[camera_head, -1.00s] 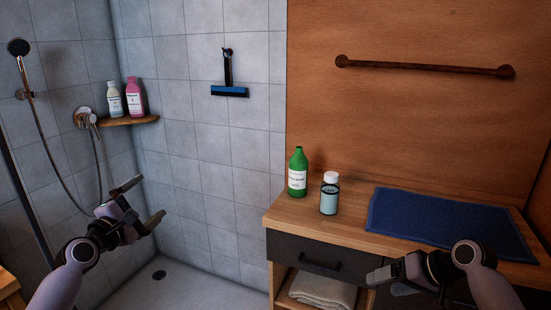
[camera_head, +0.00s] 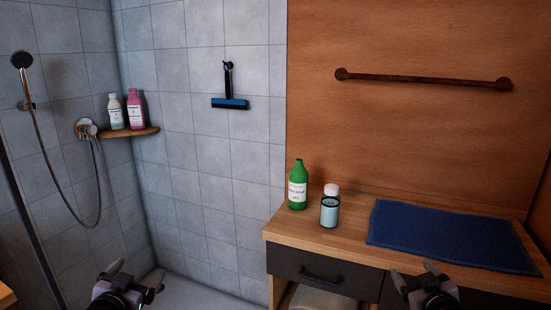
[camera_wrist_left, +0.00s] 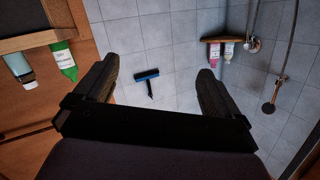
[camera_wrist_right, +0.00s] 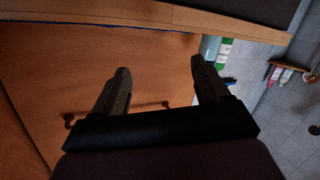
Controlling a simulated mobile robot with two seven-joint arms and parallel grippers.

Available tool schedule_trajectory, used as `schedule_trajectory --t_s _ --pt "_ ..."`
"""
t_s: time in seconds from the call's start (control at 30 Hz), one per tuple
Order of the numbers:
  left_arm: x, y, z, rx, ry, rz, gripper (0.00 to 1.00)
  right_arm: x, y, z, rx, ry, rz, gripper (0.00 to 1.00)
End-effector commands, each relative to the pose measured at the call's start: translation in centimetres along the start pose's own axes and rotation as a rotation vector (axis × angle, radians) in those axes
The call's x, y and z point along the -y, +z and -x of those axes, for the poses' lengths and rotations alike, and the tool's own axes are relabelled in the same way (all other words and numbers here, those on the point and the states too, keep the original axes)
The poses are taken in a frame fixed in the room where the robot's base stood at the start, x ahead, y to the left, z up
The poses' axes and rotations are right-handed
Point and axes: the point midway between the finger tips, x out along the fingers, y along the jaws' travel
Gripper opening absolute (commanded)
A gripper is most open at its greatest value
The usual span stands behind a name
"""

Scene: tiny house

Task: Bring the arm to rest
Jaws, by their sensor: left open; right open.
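My left gripper (camera_head: 133,276) is low at the left of the head view, in front of the shower floor. It is open and empty. My right gripper (camera_head: 415,278) is low at the right, in front of the cabinet drawers. It is open and empty. In the right wrist view its fingers (camera_wrist_right: 158,80) are apart with wooden wall between them. Neither gripper touches anything that I can see.
A wooden-topped cabinet (camera_head: 290,237) holds a green bottle (camera_head: 297,187), a white-capped bottle (camera_head: 330,208) and a blue mat (camera_head: 450,235). A rusty towel bar (camera_head: 425,80) is above. A squeegee (camera_head: 229,103) hangs on the tiles. Two bottles stand on the corner shelf (camera_head: 145,132).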

Motion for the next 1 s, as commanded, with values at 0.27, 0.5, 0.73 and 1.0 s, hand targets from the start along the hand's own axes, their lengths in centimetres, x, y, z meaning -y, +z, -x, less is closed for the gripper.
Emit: schedule_trajectory --t_s 0.27,0.5,0.73,1.0 --pt "-9.0 10.4 9.4 0.159 0.139 0.064 0.98 9.0 10.5 9.4 0.161 -0.138 -0.064 0.75" --pt "-14.6 16.2 19.2 0.296 0.228 0.14 0.98 14.6 16.3 19.2 0.298 -0.228 -0.139 0.75" --pt "-17.4 18.5 26.1 0.39 0.269 0.2 0.98 17.3 18.5 26.2 0.392 -0.269 -0.198 0.75" --pt "-17.9 18.9 27.9 0.413 0.278 0.215 0.98 17.9 18.9 27.9 0.416 -0.277 -0.214 0.75"
